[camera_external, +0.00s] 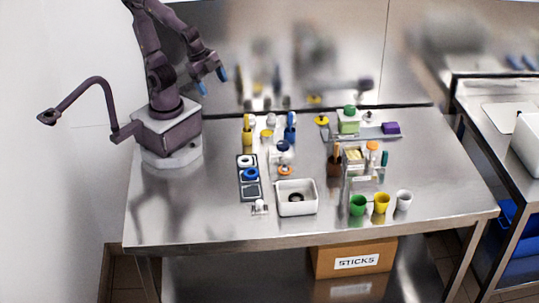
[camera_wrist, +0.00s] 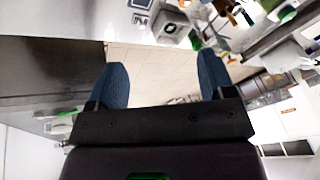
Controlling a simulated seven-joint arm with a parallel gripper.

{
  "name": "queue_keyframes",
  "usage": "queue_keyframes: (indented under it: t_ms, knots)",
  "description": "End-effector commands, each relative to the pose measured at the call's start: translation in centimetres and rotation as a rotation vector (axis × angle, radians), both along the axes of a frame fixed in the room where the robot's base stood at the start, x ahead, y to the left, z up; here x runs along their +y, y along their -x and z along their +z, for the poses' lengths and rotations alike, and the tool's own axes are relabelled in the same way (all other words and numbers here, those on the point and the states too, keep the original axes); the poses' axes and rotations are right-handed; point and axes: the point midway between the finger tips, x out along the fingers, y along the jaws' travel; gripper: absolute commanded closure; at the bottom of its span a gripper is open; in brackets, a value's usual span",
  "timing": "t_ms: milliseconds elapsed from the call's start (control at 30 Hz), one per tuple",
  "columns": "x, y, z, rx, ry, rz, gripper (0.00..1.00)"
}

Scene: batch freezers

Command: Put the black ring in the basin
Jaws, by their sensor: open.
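My gripper (camera_external: 212,81) is raised at the upper left of the external view, high above the table and away from the objects. Its two blue fingers are apart, and in the wrist view the gap between them (camera_wrist: 163,76) is empty. The white basin (camera_external: 279,203) stands near the front middle of the table, with a small dark round spot low inside it that I cannot identify. A dark ring shape, possibly the black ring (camera_external: 246,160), shows in the far compartment of a dark tray left of the basin. It is too small to be sure.
A blue ring (camera_external: 250,174) lies in the tray's middle compartment. An orange ring (camera_external: 285,170) is behind the basin. Green (camera_external: 358,206), yellow (camera_external: 381,204) and white (camera_external: 404,200) cups stand to the right. Bottles and a rack crowd behind. The table's front left is clear.

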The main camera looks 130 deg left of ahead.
Motion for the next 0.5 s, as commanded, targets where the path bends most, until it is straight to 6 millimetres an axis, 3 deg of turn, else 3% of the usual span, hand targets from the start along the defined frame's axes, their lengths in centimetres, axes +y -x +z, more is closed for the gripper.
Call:
queue_keyframes:
  t_ms: [200,500]
  knots:
    - [-1.6,2.4,1.5,-0.134,0.196,0.128,0.24]
    - [-1.8,2.7,1.6,-0.146,0.222,0.142,0.24]
